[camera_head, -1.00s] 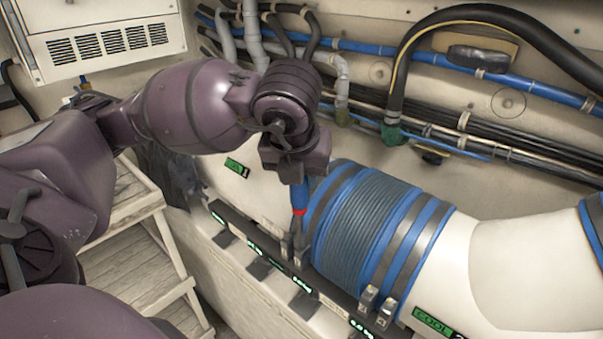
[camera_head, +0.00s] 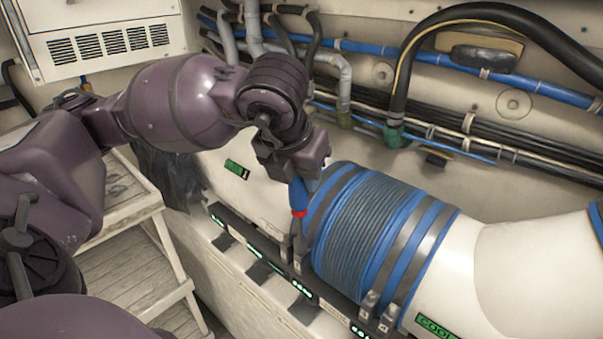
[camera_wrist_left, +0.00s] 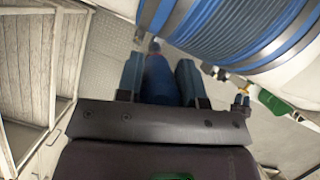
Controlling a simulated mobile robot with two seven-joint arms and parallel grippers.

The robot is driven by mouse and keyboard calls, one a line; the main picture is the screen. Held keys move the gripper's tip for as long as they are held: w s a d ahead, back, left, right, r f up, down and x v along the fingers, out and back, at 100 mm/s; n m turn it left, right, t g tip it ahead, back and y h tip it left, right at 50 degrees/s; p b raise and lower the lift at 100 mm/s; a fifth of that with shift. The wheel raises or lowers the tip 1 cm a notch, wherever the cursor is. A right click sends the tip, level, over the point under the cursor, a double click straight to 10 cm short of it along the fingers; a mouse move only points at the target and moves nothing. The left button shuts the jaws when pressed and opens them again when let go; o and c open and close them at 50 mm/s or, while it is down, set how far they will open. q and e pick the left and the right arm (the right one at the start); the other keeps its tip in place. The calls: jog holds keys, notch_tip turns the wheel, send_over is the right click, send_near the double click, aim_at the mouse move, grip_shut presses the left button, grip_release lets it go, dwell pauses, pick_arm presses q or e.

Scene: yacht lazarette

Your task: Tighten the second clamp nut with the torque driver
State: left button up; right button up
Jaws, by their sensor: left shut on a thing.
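My left gripper (camera_head: 302,182) is shut on the torque driver (camera_head: 299,201), a blue handle with a red band, above the near-left end of the hose sleeve. In the left wrist view, the driver (camera_wrist_left: 158,78) sits between the two fingers. Its tip is near the left pair of clamp housings (camera_head: 298,250), but I cannot tell whether it touches a nut. Grey clamp bands (camera_head: 419,250) wrap the ribbed blue sleeve (camera_head: 362,226). The right pair of clamp housings (camera_head: 379,310) stands free at the sleeve's lower right. The right gripper is out of view.
A dark rail with green displays (camera_head: 264,253) runs below the sleeve. Pipes and a thick black hose (camera_head: 405,75) line the back wall. A white vented box (camera_head: 105,40) hangs upper left. Wooden steps (camera_head: 130,275) stand lower left.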

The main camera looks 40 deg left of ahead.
pick_arm(q)
jog(key=shift+a+f+m+b, duration=0.1)
jog(key=shift+m+b, duration=0.2)
jog(key=shift+m, duration=0.4)
jog(key=shift+m+h, duration=0.6)
jog(key=shift+m, duration=0.2)
jog(key=shift+s+m+b, duration=0.1)
jog(key=shift+m+b, duration=0.2)
jog(key=shift+m, duration=0.2)
